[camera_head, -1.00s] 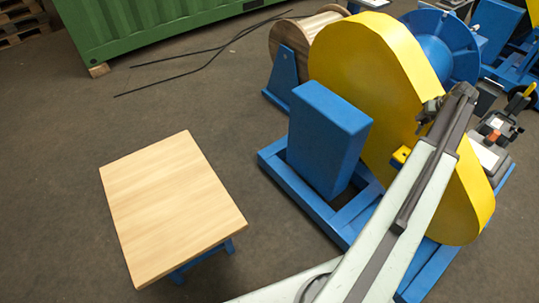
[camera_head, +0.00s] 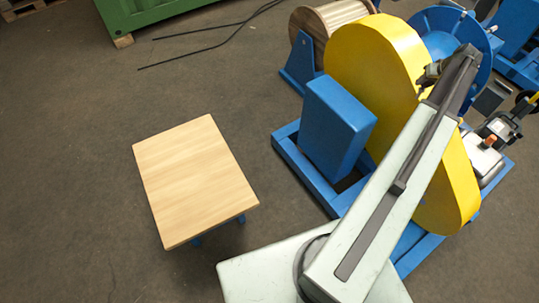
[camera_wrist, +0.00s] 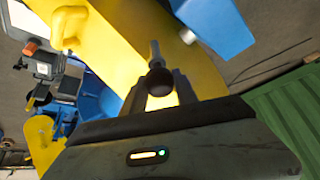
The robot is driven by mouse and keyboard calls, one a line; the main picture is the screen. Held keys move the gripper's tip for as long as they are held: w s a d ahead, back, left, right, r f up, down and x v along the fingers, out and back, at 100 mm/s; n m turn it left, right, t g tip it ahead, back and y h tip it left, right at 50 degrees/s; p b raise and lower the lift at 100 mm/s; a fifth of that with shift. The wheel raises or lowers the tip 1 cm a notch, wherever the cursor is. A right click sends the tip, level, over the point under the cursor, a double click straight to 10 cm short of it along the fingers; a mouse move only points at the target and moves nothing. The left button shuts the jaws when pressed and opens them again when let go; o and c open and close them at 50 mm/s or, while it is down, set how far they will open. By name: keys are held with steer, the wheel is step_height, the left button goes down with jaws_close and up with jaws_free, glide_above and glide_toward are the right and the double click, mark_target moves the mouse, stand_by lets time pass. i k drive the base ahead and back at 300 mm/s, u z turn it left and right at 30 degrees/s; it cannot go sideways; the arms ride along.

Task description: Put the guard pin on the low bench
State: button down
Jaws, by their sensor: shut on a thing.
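The guard pin (camera_wrist: 158,80) shows in the wrist view as a dark round knob with a short grey shaft pointing away. My gripper (camera_wrist: 160,88) is shut on it at the knob. The shaft's far end shows in front of the yellow guard; I cannot tell the gap between them. In the head view my gripper (camera_head: 428,76) is small and dark beside the upper part of the guard, and the pin cannot be made out there. The low bench (camera_head: 195,180) stands at the left, with a bare wooden top and blue legs, well apart from my gripper.
The yellow chain guard (camera_head: 385,85) and a blue box (camera_head: 336,125) stand on a blue frame (camera_head: 285,140) right of the bench. A wooden reel (camera_head: 322,30) and a green container (camera_head: 165,10) are behind. Dark cables lie on the floor. Floor around the bench is clear.

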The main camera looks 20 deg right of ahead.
mark_target(197, 174)
steer(key=u, duration=3.05)
steer(key=k, duration=0.45)
steer(key=z, duration=0.15)
